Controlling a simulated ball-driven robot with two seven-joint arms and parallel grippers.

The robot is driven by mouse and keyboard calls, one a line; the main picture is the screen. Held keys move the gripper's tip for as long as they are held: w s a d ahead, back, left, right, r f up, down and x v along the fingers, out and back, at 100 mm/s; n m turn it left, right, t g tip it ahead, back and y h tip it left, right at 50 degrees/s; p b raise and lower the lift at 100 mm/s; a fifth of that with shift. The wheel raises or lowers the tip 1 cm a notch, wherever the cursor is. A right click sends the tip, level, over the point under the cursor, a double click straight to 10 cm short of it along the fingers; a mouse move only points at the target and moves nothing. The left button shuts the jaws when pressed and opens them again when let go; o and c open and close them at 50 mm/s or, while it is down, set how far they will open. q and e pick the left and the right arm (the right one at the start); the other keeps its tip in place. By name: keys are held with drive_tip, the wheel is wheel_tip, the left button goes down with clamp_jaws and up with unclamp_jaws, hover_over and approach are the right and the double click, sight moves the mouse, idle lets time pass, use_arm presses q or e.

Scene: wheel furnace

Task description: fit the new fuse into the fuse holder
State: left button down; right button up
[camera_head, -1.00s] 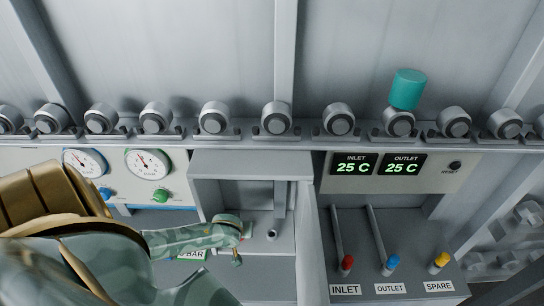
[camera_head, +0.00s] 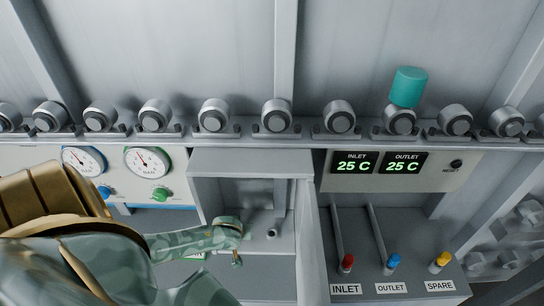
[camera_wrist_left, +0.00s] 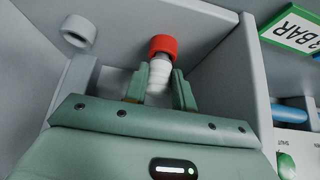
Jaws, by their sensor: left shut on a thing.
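In the left wrist view the fuse (camera_wrist_left: 160,76) has a white ribbed body and a red cap (camera_wrist_left: 163,45). My left gripper (camera_wrist_left: 158,84) is shut on the white body, with the cap beyond the fingertips. In the head view my left gripper (camera_head: 239,243) is inside an open grey box (camera_head: 250,160), and the fuse is hidden there. A short grey pipe end (camera_head: 272,233) is to its right; a pale ring-shaped end (camera_wrist_left: 78,31) shows left of the fuse in the wrist view. I cannot tell which part is the fuse holder, or whether the fuse touches anything. My right gripper is not in view.
The box's open door (camera_head: 312,240) stands right of the gripper. Gauges (camera_head: 147,162) with knobs are left. A teal cylinder (camera_head: 408,87) stands above the roller row.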

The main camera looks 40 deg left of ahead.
use_arm(q)
drive_tip(key=shift+f, duration=0.25)
drive_tip(key=c, duration=1.1)
unclamp_jaws()
drive_tip(key=shift+c, duration=1.3)
wheel_tip(320, 180, up, 7)
drive_tip(key=p, duration=0.8)
drive_tip(key=shift+d, duration=0.1)
